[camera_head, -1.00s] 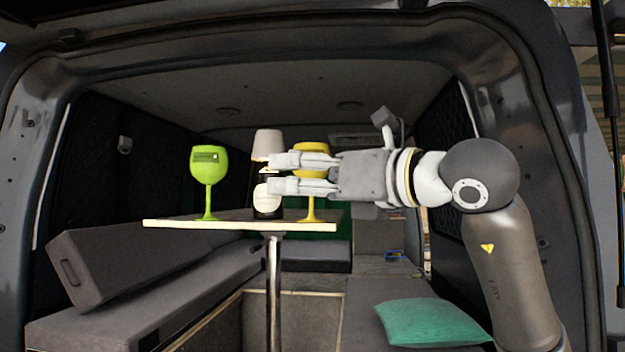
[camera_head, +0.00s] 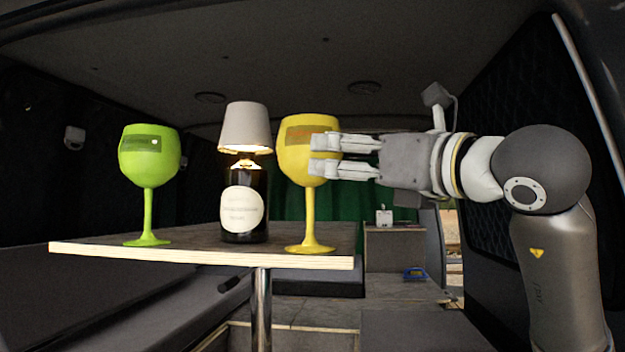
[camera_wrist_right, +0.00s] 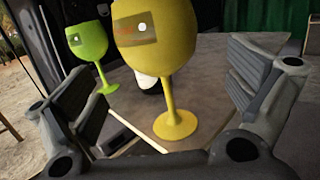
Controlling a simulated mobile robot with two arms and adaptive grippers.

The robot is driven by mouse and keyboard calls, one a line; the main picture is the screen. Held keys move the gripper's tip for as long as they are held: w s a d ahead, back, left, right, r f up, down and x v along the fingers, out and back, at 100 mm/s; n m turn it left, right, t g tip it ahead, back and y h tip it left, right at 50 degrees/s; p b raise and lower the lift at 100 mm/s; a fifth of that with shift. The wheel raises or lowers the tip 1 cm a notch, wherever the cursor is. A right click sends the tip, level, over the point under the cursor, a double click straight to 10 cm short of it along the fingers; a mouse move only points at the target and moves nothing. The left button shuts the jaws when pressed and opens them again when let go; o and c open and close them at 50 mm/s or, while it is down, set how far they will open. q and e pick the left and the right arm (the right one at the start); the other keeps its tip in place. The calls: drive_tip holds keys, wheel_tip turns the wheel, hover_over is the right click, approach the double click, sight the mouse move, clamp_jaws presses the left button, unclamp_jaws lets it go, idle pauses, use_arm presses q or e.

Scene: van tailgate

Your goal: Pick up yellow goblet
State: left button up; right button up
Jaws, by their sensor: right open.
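The yellow goblet (camera_head: 298,160) stands upright on the right part of the small table (camera_head: 205,258). My right gripper (camera_head: 318,155) is open, with its fingers at the height of the goblet's bowl and overlapping its right side in the head view. In the right wrist view the yellow goblet (camera_wrist_right: 158,50) stands between and beyond the open fingers of my right gripper (camera_wrist_right: 165,105). I see no grip on it. My left gripper is not in view.
A green goblet (camera_head: 149,160) stands at the table's left, also in the wrist view (camera_wrist_right: 88,42). A lit bottle lamp (camera_head: 245,180) stands between the goblets, close to the yellow one. A metal post (camera_head: 261,305) supports the table. The van's dark wall is at right.

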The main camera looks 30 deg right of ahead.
sight(329, 156)
drive_tip(key=x, duration=0.2)
drive_tip(key=p+x, duration=0.1)
drive_tip(key=x, duration=0.1)
drive_tip(key=shift+s+a+r, duration=0.1)
drive_tip(key=shift+a+r, duration=0.05)
drive_tip(key=shift+a, duration=0.05)
drive_tip(key=shift+w+p, duration=0.3)
drive_tip(key=shift+w, duration=0.25)
drive_tip(key=p+x, duration=0.1)
drive_tip(key=x, duration=0.1)
drive_tip(key=p+x, duration=0.1)
drive_tip(key=x, duration=0.1)
drive_tip(key=shift+w+r+p, duration=0.1)
drive_tip(key=shift+r+p, duration=0.15)
drive_tip(key=shift+p, duration=0.1)
drive_tip(key=shift+w+a, duration=0.1)
drive_tip(key=shift+w, duration=0.3)
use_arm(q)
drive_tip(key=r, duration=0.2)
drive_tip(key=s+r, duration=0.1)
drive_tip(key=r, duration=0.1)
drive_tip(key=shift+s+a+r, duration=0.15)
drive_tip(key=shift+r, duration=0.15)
use_arm(e)
drive_tip(key=shift+s, duration=0.1)
drive_tip(key=c, duration=0.7)
